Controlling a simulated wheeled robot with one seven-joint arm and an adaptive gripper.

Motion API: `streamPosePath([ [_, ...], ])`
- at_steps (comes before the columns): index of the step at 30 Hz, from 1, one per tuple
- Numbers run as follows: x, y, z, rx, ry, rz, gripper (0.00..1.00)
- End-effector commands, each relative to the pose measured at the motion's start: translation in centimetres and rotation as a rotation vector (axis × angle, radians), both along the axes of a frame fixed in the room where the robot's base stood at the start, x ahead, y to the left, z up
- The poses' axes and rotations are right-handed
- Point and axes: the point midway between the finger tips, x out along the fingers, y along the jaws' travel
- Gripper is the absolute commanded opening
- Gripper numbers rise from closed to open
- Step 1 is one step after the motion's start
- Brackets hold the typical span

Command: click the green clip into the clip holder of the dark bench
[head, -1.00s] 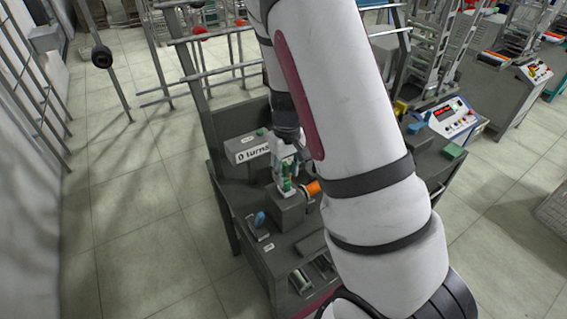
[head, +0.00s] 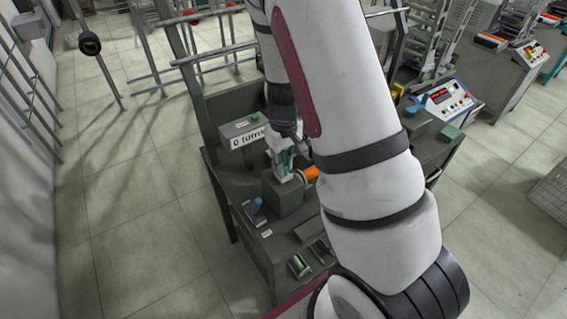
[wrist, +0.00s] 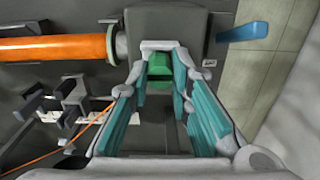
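The green clip (wrist: 159,68) sits between the fingertips of my gripper (wrist: 160,62) in the wrist view, and both tips appear to touch it. The teal pads lean inward toward the clip. In the head view my gripper (head: 284,172) points down just over a dark block (head: 288,197) on the dark bench (head: 226,187). The clip is largely covered by the fingers there. I cannot make out the clip holder separately, nor tell whether the clip touches the block.
An orange bobbin (head: 311,173) lies close to the right of my gripper; it also shows in the wrist view (wrist: 55,49). An orange thread (wrist: 55,150) runs at lower left there. A blue part (wrist: 243,32) juts out nearby. A "0 turns" box (head: 248,139) stands behind.

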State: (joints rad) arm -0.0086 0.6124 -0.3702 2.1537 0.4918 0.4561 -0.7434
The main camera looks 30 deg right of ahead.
Motion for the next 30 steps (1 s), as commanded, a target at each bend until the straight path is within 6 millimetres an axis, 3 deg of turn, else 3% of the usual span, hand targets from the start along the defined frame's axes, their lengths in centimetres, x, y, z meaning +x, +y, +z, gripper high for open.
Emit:
streamPosePath([
  [5,0.0,0.0,0.6,-0.001,-0.002,0.001,0.00],
  [16,-0.1,0.0,4.3,0.000,-0.002,0.001,0.00],
  [30,0.5,0.3,4.5,0.000,-0.001,0.001,0.00],
])
